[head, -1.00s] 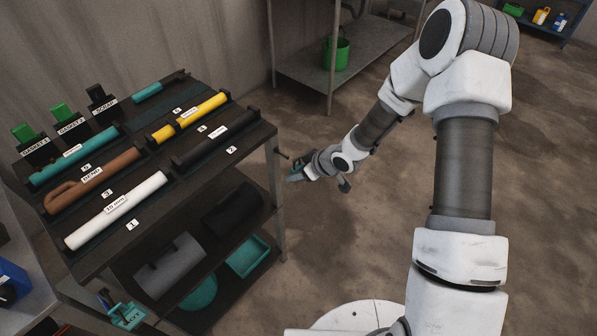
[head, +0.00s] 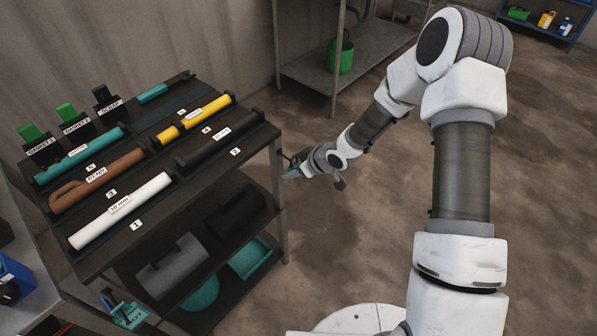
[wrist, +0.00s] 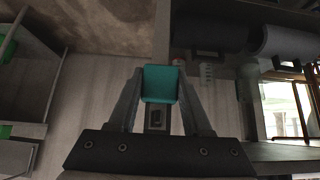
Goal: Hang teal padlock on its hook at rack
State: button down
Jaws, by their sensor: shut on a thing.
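The teal padlock (wrist: 160,84) sits between the two fingers of my gripper (wrist: 158,100) in the wrist view. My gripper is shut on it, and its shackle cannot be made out. In the head view my gripper (head: 291,174) is beside the right edge of the dark rack (head: 262,141), just below its top; a bit of teal shows at its tip. A small dark peg (head: 287,157) sticks out of that side near the gripper. Whether the padlock touches it cannot be told.
Tubes and cylinders lie in slots on the rack's top, including a white tube (head: 121,211). Another teal item (head: 129,315) hangs at the near end. A grey shelf (head: 375,60) with a green bucket (head: 341,56) stands behind. Floor at right is clear.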

aim_at(288, 168)
jog(key=shift+w+a, duration=0.9)
jog(key=shift+a, duration=0.25)
jog(key=shift+f, duration=0.2)
jog(key=shift+f+b, duration=0.5)
dwell(0.4)
jog(key=shift+c, duration=1.3)
grip_release()
